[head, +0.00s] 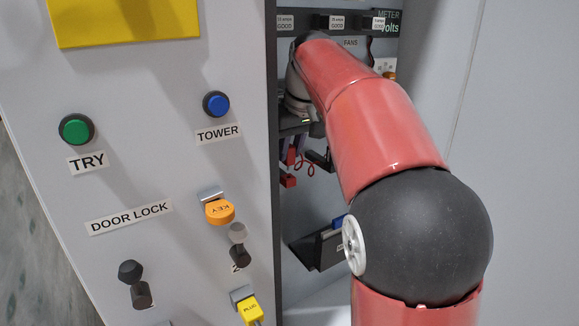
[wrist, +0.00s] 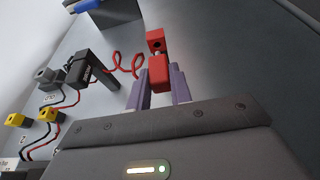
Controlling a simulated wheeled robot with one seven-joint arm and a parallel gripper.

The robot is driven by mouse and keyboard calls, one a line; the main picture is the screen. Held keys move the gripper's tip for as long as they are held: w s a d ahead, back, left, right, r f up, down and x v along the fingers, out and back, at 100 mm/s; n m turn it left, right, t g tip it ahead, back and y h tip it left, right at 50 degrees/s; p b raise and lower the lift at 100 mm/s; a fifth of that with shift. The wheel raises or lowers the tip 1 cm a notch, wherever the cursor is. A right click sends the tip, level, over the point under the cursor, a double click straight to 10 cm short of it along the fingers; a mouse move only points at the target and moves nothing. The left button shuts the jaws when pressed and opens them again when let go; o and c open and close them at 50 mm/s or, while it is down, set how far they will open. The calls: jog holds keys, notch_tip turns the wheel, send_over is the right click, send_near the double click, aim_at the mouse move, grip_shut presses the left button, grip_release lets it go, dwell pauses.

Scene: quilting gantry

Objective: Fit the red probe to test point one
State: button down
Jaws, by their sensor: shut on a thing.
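My gripper (wrist: 160,88) has its purple fingers shut on a red block, the red probe (wrist: 159,74). In the head view the fingers and the probe (head: 291,157) are inside the open cabinet, partly hidden behind my arm. A second red block (wrist: 156,41) with a dark hole lies just past the fingertips, in line with the probe. It also shows below the fingers in the head view (head: 288,181). I cannot tell whether the two red blocks touch or are joined. A coiled red lead (wrist: 124,64) runs left from the probe. I can read no label for test point one.
A black bracket (wrist: 95,68) stands left of the fingers. Yellow plugs (wrist: 14,120) with red and black leads sit further left. A dark tray (head: 318,248) holding something blue is lower in the cabinet. The control panel (head: 150,165) edges the opening on the left.

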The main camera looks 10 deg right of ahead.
jog(key=shift+r, duration=0.1)
jog(key=s+d+b, duration=0.2)
jog(key=s+b, duration=0.1)
jog(key=s, duration=0.4)
jog(key=shift+s+d, duration=0.25)
jog(key=shift+s, duration=0.05)
dwell(0.8)
dwell(0.3)
